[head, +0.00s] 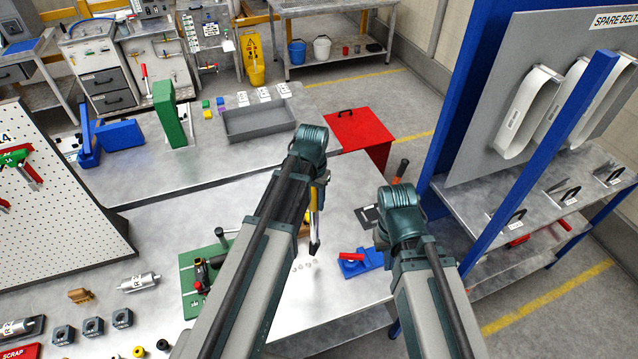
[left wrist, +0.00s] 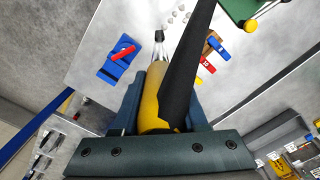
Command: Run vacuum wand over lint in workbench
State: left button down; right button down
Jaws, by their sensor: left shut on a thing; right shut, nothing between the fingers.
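My left gripper (left wrist: 160,95) is shut on the yellow body of the vacuum wand (left wrist: 153,105). The wand also shows in the head view (head: 313,222), partly behind my left arm, with its narrow nozzle pointing down at the workbench (head: 345,180). Several small pale bits of lint (head: 302,267) lie on the bench just beside the nozzle end. They also show in the left wrist view (left wrist: 178,17), close to the tip. I cannot tell whether the nozzle touches the bench. My right gripper is hidden; only its arm shows in the head view.
A blue block with a red handle (head: 358,262) stands right of the lint. A green base with a tool (head: 205,270) is to the left. A grey tray (head: 262,122) and a green upright (head: 165,112) stand behind. A blue-framed belt rack (head: 462,95) rises at right.

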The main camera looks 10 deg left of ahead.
aim_at(315, 215)
pick_arm(q)
jog(key=shift+w, duration=0.25)
jog(key=shift+s+f, duration=0.1)
jog(key=shift+f+b, duration=0.15)
jog(key=shift+b, duration=0.2)
jog(key=shift+f+b, duration=0.6)
jog(key=shift+f, duration=0.1)
notch_tip(315, 215, down, 6)
jog(key=b, duration=0.5)
jog(key=shift+r+b, duration=0.15)
jog(key=shift+b, duration=0.25)
